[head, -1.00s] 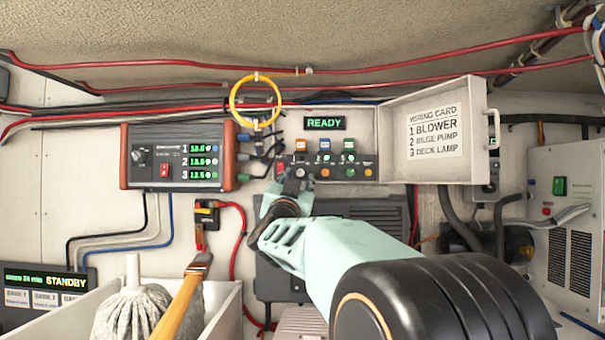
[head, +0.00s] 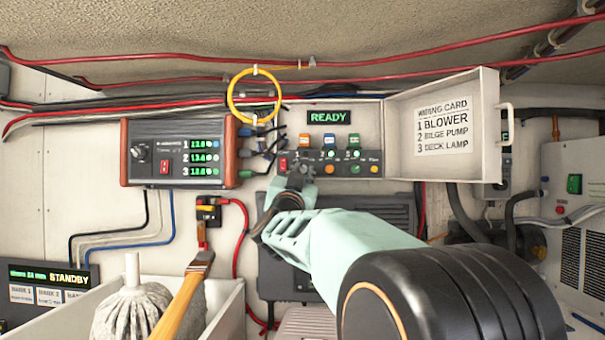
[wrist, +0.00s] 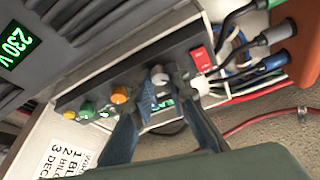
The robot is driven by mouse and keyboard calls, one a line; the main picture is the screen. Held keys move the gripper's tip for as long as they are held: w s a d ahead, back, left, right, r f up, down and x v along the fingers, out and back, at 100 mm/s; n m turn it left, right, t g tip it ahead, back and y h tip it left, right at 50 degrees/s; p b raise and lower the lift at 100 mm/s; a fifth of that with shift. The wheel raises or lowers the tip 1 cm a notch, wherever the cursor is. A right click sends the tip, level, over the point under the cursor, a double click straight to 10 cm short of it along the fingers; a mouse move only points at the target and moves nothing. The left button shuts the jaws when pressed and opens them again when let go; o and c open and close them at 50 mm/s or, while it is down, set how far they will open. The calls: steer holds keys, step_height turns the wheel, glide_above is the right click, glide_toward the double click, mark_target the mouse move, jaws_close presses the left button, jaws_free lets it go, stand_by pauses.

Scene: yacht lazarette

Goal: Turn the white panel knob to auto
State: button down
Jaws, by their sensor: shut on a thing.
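The white knob (wrist: 158,76) shows in the wrist view on the dark strip of the panel (wrist: 101,83), between my two fingertips. My gripper (wrist: 163,88) is shut on it. In the head view my gripper (head: 300,172) reaches the left part of the panel (head: 342,169) and hides the white knob. The knob's pointer and position marks cannot be read. A red switch (head: 283,164) sits just left of my gripper. Orange (head: 330,169), green (head: 354,169) and yellow (head: 374,169) knobs sit to its right. The display above reads READY (head: 328,117).
The panel's door (head: 440,160) hangs open to the right with a wiring card on it. A charger box (head: 178,154) is at the left, with a yellow cable loop (head: 253,97) near it. A white bin (head: 222,310) holds a mop (head: 133,310) below left.

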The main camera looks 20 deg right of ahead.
steer(key=shift+r+m, duration=0.1)
steer(key=shift+m, duration=0.4)
steer(key=m+g+h+p, duration=0.1)
steer(key=m, duration=0.2)
steer(key=m+g+h+p, duration=0.1)
steer(key=m, duration=0.1)
steer(key=shift+w+a+r+m+g, duration=0.1)
steer(key=shift+a+r+m+g, duration=0.1)
steer(key=shift+m+g, duration=0.15)
steer(key=shift+m+g+h+p, duration=0.2)
steer(key=shift+m+g+p, duration=0.4)
steer(key=shift+m, duration=0.65)
steer(key=shift+m+g+h+p, duration=0.25)
steer(key=shift+m+p, duration=0.5)
steer(key=shift+m, duration=0.45)
steer(key=c, duration=1.8)
jaws_free()
steer(key=shift+c, duration=0.2)
steer(key=shift+f, duration=0.1)
